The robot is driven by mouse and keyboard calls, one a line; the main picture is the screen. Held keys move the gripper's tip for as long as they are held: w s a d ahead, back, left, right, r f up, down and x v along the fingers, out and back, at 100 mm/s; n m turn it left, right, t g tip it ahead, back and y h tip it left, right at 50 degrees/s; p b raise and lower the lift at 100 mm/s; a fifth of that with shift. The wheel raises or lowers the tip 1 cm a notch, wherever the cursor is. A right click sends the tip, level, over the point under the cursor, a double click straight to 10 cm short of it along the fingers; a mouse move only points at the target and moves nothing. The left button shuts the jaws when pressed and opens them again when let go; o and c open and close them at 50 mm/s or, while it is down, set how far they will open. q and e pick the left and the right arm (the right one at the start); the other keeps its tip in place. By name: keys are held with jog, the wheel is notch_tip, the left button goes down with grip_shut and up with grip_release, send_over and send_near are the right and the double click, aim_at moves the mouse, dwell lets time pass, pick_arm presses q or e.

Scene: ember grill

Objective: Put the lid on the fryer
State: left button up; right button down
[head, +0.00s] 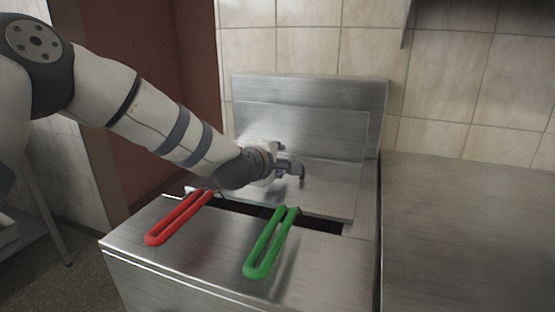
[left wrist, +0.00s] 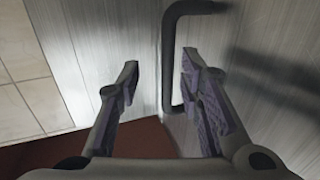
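The fryer (head: 200,265) is a steel box with a red basket handle (head: 180,218) and a green basket handle (head: 270,243) reaching over its front. The lid (head: 335,140), a flat steel panel, stands tilted back against the fryer's backsplash, behind the dark opening. My left gripper (head: 295,170) is in front of the lid. In the left wrist view, the lid's dark bar handle (left wrist: 168,60) runs between the two fingers of my left gripper (left wrist: 158,85), which are open and apart. Contact with the bar cannot be told. My right gripper is not in view.
A bare steel counter (head: 465,230) lies to the right of the fryer. A tiled wall (head: 450,95) is behind, and a dark red wall section (head: 175,100) is at the left. A shelf or hood edge (head: 485,15) hangs at the upper right.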

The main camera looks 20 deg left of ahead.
pick_arm(q)
jog(key=shift+f, duration=0.15)
jog(key=v, duration=1.2)
